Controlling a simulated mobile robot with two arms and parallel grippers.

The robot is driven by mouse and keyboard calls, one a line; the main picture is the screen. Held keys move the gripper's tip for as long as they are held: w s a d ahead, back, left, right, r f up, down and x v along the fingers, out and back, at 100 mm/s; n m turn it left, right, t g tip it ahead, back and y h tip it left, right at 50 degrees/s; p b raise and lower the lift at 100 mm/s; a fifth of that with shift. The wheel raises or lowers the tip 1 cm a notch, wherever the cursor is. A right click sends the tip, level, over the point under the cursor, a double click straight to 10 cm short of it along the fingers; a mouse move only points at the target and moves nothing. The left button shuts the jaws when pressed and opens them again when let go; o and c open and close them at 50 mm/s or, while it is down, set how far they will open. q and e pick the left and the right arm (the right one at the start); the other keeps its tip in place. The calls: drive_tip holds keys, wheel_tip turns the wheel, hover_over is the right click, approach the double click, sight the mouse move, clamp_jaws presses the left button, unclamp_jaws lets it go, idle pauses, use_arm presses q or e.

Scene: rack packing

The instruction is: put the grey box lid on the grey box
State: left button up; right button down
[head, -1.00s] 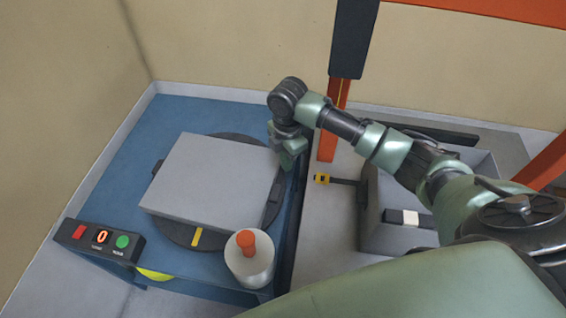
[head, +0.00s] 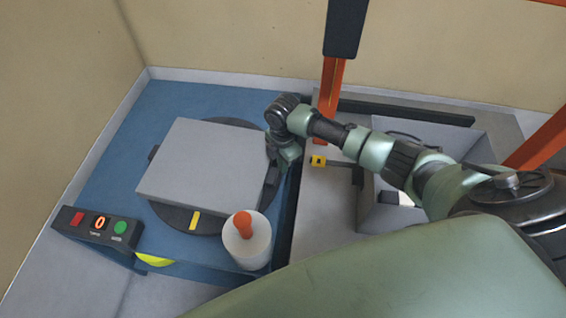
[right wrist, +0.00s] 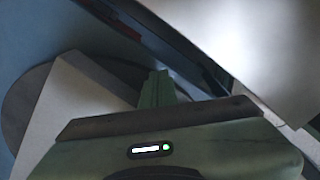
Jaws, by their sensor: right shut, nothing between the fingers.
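A flat, grey, lid-like slab (head: 208,165) lies on the dark round turntable (head: 180,216) on the blue table. Its top is plain and closed; I cannot tell whether it is the lid alone or the lid resting on the grey box. Dark clips show at its left and right sides. My right gripper (head: 285,160) is shut and empty just beyond the slab's right side; I cannot tell whether it touches. In the right wrist view, its green fingers (right wrist: 156,88) are together, between pale grey surfaces. My left gripper is out of view.
A white cylinder with an orange knob (head: 246,242) stands at the table's front right. A button panel (head: 98,234) is at the front left. An open grey bin (head: 385,215) with items inside stands right, partly behind my arm. Orange posts (head: 331,88) rise behind.

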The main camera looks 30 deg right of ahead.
sight(263, 176)
drive_tip(key=shift+a+r, duration=0.1)
drive_tip(key=shift+a, duration=0.05)
drive_tip(key=a+p, duration=0.1)
drive_tip(key=a, duration=0.1)
drive_tip(key=a+p, duration=0.1)
drive_tip(key=a, duration=0.1)
drive_tip(key=s+a+p, duration=0.1)
drive_tip(key=a, duration=0.1)
drive_tip(key=shift+r, duration=0.1)
drive_tip(key=shift+a, duration=0.45)
